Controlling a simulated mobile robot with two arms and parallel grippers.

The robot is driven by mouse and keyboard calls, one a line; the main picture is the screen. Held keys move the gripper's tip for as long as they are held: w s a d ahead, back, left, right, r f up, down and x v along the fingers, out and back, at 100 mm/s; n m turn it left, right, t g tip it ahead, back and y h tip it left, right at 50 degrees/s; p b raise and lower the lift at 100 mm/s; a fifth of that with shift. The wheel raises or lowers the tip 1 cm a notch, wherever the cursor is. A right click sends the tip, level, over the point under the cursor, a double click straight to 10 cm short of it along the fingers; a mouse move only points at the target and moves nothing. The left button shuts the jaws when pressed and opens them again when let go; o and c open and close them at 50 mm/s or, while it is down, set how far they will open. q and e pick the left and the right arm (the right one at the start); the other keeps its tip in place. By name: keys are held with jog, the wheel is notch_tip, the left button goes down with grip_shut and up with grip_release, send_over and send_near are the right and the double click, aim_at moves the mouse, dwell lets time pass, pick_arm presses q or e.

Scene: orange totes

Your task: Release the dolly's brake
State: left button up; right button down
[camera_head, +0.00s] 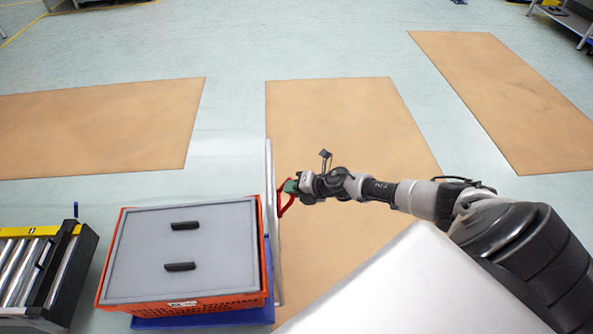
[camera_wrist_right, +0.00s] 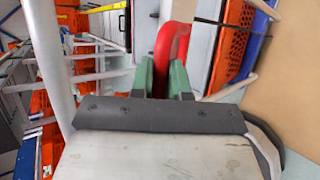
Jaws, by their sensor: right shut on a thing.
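The dolly's blue base (camera_head: 205,319) shows under an orange tote (camera_head: 186,309) with a grey lid. A tall grey handle frame (camera_head: 272,225) rises along the dolly's right side in the head view. A red curved brake lever (camera_head: 284,207) sits at this frame. My right gripper (camera_head: 290,187) reaches in from the right, with its green fingers shut on the lever. In the right wrist view the red lever (camera_wrist_right: 172,42) stands between the green fingers (camera_wrist_right: 163,80). The lever's lower end is hidden. My left gripper is out of view.
A roller conveyor (camera_head: 38,262) with a yellow edge stands left of the dolly. A white surface (camera_head: 425,290) lies at the front right. Brown floor mats (camera_head: 340,115) lie beyond, with open floor around them.

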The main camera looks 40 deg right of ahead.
aim_at(281, 187)
jog(key=shift+w+a+r+p, duration=0.3)
jog(key=shift+w+a+p, duration=0.2)
jog(key=shift+a, duration=0.3)
jog(key=shift+w+a+r+p, duration=0.25)
jog(key=shift+w+a+p, duration=0.25)
jog(key=shift+a, duration=0.25)
jog(key=c, duration=1.1)
grip_release()
jog(key=shift+s, duration=0.1)
jog(key=s+r+p, duration=0.1)
jog(key=r+p, duration=0.2)
jog(key=s+r+p, duration=0.2)
jog(key=r+p, duration=0.2)
jog(key=s+r+p, duration=0.2)
jog(key=r+p, duration=0.2)
jog(key=shift+s+a+r, duration=0.1)
jog(key=shift+a, duration=0.15)
